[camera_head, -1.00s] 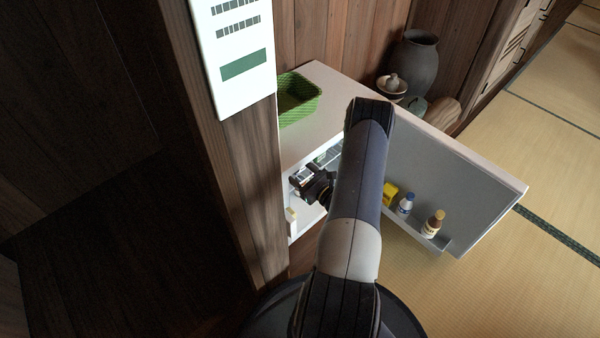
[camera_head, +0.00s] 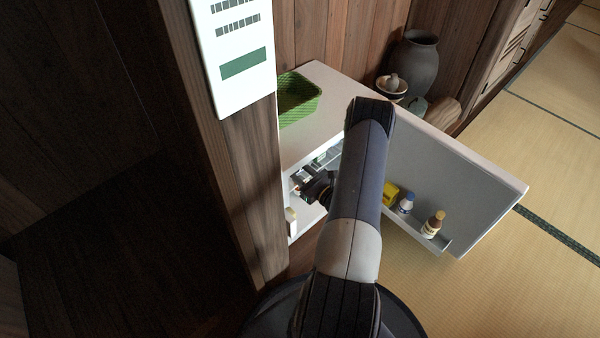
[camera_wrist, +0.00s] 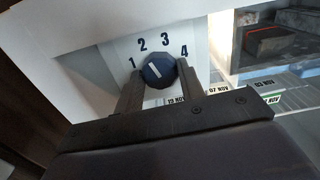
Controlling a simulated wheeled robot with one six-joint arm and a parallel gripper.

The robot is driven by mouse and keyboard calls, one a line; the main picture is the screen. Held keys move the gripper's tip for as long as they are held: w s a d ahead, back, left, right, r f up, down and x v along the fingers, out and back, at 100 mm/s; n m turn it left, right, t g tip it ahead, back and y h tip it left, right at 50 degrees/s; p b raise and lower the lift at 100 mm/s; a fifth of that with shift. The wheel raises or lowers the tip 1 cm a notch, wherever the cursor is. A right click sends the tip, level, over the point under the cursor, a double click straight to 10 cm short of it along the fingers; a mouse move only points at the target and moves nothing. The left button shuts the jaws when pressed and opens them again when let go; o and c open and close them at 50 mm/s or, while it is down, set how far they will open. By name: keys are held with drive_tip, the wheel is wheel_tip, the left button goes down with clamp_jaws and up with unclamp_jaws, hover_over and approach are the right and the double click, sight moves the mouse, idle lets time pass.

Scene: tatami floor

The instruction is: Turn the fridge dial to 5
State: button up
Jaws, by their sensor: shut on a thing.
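The fridge dial (camera_wrist: 158,70) is a dark blue round knob with a white line, on a white panel inside the open fridge. The numbers 1, 2, 3 and 4 show around it in the wrist view; I see no 5. The line slants toward the upper left, roughly toward the 1 and 2 side. My gripper (camera_wrist: 159,76) is shut on the dial, one finger on each side. In the head view my gripper (camera_head: 312,187) reaches into the fridge (camera_head: 325,112), and the dial cannot be made out there.
The fridge door (camera_head: 440,175) stands open to the right, with a yellow box (camera_head: 391,194) and bottles (camera_head: 433,224) on its shelf. A green basket (camera_head: 298,98) sits on top. A wooden post (camera_head: 245,180) stands close at left. Dated labels (camera_wrist: 265,84) line a shelf inside.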

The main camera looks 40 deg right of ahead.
drive_tip(key=m+b, duration=0.1)
drive_tip(key=m, duration=2.5)
drive_tip(key=shift+f, duration=0.1)
idle(0.5)
drive_tip(key=o, duration=1)
drive_tip(key=s+d+p, duration=0.1)
drive_tip(key=s+p, duration=0.1)
drive_tip(key=s, duration=0.8)
drive_tip(key=shift+s+d, duration=0.3)
drive_tip(key=shift+s, duration=0.1)
